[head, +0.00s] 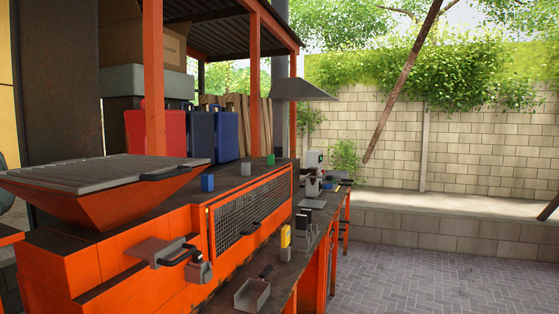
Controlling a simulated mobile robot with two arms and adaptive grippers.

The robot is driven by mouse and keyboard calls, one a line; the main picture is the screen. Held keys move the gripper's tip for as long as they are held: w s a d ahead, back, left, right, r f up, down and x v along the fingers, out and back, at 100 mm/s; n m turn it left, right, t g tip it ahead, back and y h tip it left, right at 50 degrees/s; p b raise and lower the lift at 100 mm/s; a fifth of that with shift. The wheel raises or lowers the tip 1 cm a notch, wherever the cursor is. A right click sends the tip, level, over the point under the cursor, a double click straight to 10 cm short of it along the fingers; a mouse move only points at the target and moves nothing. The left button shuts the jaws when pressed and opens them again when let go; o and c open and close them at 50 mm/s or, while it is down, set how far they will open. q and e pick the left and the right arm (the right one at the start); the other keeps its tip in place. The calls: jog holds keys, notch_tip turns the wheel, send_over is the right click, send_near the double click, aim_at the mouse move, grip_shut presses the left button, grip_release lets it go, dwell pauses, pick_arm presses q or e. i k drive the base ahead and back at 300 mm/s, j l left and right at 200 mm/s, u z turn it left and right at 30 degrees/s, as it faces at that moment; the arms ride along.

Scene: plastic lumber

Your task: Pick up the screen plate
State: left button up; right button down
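I cannot tell for certain which thing is the screen plate. A dark mesh panel (247,217) with a black handle is set in the front of the orange machine (95,270). A small flat grey plate (313,204) lies on the narrow dark bench along the machine's right side. A grey slatted lid (105,174) with a dark handle covers the orange hopper at the left. Neither of my grippers is in this view.
A grey metal tray (252,295) and a yellow-and-grey block (285,240) are on the bench. A grey bracket with a black handle (165,251) juts from the machine front. Red and blue containers stand behind. The paved floor (430,280) at right is clear.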

aim_at(278, 150)
jog(key=z, duration=0.6)
jog(key=i+l+z, duration=0.15)
jog(key=i+z, duration=0.15)
jog(key=i, duration=0.15)
jog(key=i+z, duration=0.35)
jog(key=i, duration=3.4)
jog(key=i+u, duration=0.2)
jog(key=i, duration=0.2)
jog(key=i+l+u, duration=0.2)
jog(key=i, duration=0.2)
jog(key=i+l+u, duration=0.2)
jog(key=i, duration=0.15)
jog(key=u, duration=1.8)
